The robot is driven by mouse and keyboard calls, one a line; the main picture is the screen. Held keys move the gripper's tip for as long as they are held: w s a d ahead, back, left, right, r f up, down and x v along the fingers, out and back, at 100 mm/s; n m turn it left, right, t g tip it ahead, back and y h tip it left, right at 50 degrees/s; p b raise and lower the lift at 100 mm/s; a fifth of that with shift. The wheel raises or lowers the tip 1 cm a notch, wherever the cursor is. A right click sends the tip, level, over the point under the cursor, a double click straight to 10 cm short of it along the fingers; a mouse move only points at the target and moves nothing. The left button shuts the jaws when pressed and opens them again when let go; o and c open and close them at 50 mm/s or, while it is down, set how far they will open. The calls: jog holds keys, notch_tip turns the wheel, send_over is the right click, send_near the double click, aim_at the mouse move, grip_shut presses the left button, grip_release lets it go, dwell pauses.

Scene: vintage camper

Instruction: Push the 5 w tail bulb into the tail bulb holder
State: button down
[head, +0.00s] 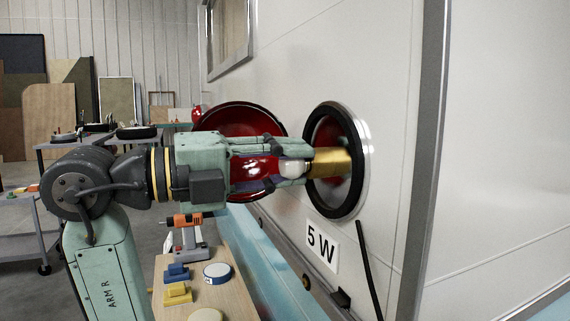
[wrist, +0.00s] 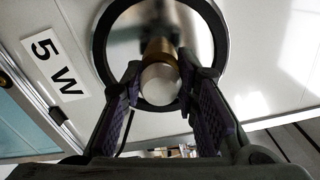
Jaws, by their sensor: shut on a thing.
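The tail bulb (head: 292,168), with a pale round glass, sits between my fingertips. My gripper (head: 295,160) is shut on it and points right at the round lamp housing in the camper wall. A brass cylinder (head: 332,162), which looks like the tail bulb holder, stands out from the housing in line with the bulb. In the wrist view the bulb glass (wrist: 160,84) is between the fingers, directly in front of the brass (wrist: 160,48). The bulb's base is hidden, so I cannot tell how far it is inside the holder.
The housing has a black rim (head: 313,198). A "5 W" label (head: 321,248) is below it. A red round lens (head: 240,119) shows behind my gripper, close to the wall. A wooden bench (head: 232,293) below holds an orange-and-grey tool (head: 187,221) and small blue and yellow blocks.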

jog(key=c, duration=1.2)
grip_release()
jog(key=shift+a, duration=0.1)
